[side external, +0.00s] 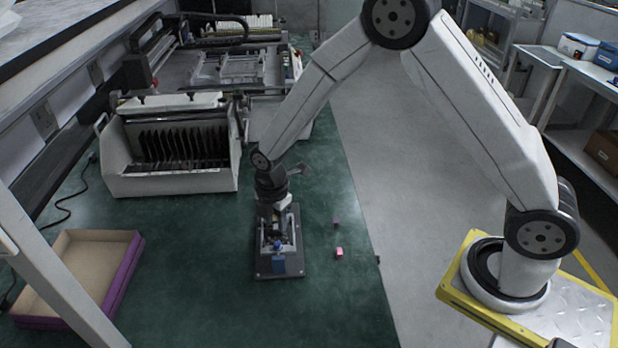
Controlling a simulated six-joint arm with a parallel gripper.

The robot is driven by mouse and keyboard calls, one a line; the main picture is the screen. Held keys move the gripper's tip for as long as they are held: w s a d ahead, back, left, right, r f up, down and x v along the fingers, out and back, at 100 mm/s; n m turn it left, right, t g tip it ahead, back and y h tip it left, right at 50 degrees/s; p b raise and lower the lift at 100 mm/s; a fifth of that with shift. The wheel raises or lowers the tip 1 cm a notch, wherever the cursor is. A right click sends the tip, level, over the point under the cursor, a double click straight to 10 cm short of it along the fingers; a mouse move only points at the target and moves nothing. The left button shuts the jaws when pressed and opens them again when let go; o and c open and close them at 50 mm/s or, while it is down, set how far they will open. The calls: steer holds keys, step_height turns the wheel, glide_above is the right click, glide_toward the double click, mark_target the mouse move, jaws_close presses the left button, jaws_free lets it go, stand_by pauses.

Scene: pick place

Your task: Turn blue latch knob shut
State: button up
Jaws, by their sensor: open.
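A dark rectangular base plate (295,262) lies on the green table. A small blue knob (279,264) stands at its near end, on the latch fixture. My gripper (277,238) points down over the middle of the plate, just behind the blue knob in this view. It is open. The fingertips are small and dark here, and I cannot tell whether they touch any part of the fixture. Part of the fixture is hidden behind my gripper and wrist.
A small pink block (339,253) and a smaller purple block (336,221) lie right of the plate. An open cardboard tray (133,262) with purple sides is at the left. A white rack machine (170,185) stands behind. Green table is free left of the plate.

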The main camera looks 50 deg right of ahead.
mark_target(278, 243)
steer(key=shift+f, duration=3.55)
jaws_close()
